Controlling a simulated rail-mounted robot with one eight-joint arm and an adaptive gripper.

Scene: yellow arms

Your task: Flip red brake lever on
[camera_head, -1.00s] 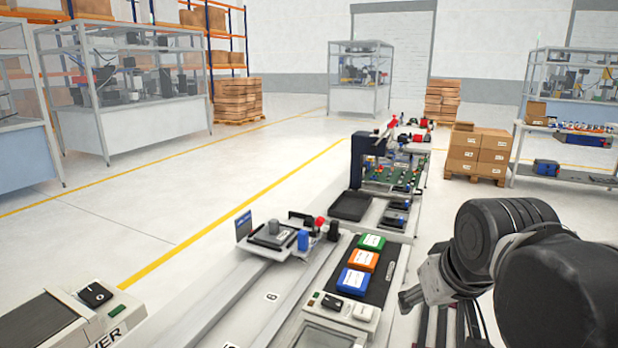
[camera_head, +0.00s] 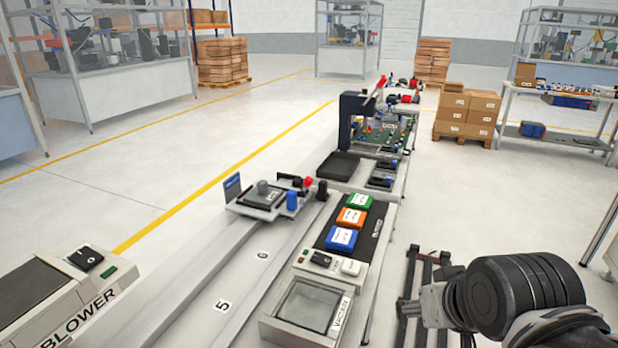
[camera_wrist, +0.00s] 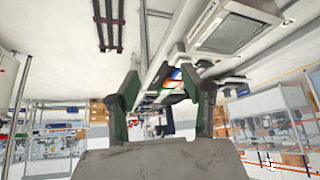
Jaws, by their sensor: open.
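A small red-tipped lever (camera_head: 308,182) shows in the head view at the right rear of the carriage on the long rail. I cannot tell its exact position. Other small red parts (camera_head: 381,81) show at the far end of the line, too small to identify. My gripper (camera_wrist: 163,95) is open and empty in the wrist view, its two dark green-sided fingers apart. In the head view my gripper (camera_head: 407,309) is partly hidden by my wrist, at the lower right, right of the line and well short of the carriage.
The carriage (camera_head: 262,207) bears a blue cylinder and dark knobs. Right of it, a black mat (camera_head: 327,238) holds green, orange and blue boxes beside a control panel (camera_head: 338,262). A blower unit (camera_head: 82,275) stands at lower left. Floor right of the line is mostly clear.

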